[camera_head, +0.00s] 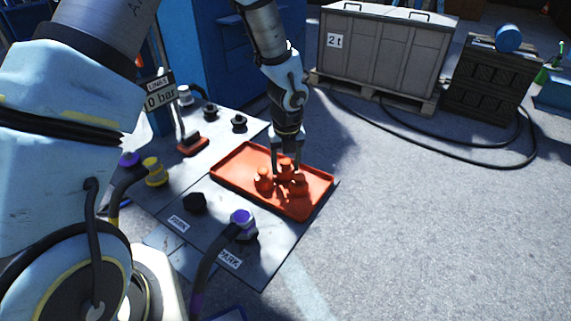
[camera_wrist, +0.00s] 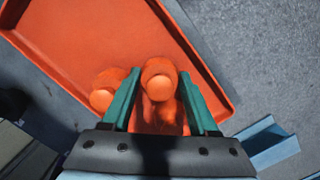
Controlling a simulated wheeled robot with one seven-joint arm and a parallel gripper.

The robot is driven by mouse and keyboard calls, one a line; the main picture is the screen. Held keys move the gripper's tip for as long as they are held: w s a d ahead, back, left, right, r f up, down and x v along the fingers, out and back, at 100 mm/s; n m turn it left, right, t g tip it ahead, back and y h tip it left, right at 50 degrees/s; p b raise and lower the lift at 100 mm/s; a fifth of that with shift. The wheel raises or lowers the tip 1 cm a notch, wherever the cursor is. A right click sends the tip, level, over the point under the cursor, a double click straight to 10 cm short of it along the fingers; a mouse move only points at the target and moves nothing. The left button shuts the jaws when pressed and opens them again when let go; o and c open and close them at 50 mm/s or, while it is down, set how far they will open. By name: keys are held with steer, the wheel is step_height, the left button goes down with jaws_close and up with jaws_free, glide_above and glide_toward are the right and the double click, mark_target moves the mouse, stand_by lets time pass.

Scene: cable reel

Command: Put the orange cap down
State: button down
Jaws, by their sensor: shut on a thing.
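My gripper (camera_head: 286,165) points down over the orange tray (camera_head: 240,159) and is shut on an orange cap (camera_head: 286,168). In the wrist view, an orange cap (camera_wrist: 160,78) shows between the green fingertips. Two other orange caps stand in the tray, one at the left (camera_head: 263,180) and one at the right (camera_head: 299,185), close to the held one. The left part of the wrist view shows another cap (camera_wrist: 107,88) beside a finger. I cannot tell whether the held cap touches the tray floor or its neighbours.
The tray's far left part is bare. A panel beside it carries a purple-capped connector (camera_head: 242,219), a black cap (camera_head: 195,202) and a yellow connector (camera_head: 154,170). Open concrete floor lies at the right.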

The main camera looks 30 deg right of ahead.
mark_target(287, 164)
steer(key=shift+f, duration=0.15)
steer(key=shift+c, duration=2.2)
jaws_free()
step_height(287, 164, up, 12)
steer(key=s+p, duration=0.1)
steer(key=w+a+r+n, duration=0.2)
steer(key=a+n, duration=0.8)
steer(key=a, duration=0.1)
steer(key=w+a+r+n, duration=0.2)
steer(key=w+a+n, duration=0.1)
steer(key=a+n, duration=0.75)
steer(key=s+a+r+n, duration=0.1)
steer(key=s+a+n, duration=0.1)
steer(key=a+n, duration=0.5)
steer(key=s+a+r+n, duration=0.1)
steer(key=s+a+n, duration=0.1)
steer(key=a+n, duration=0.4)
steer(key=n, duration=0.4)
steer(key=shift+a+r+n, duration=0.2)
steer(key=shift+a+n, duration=0.15)
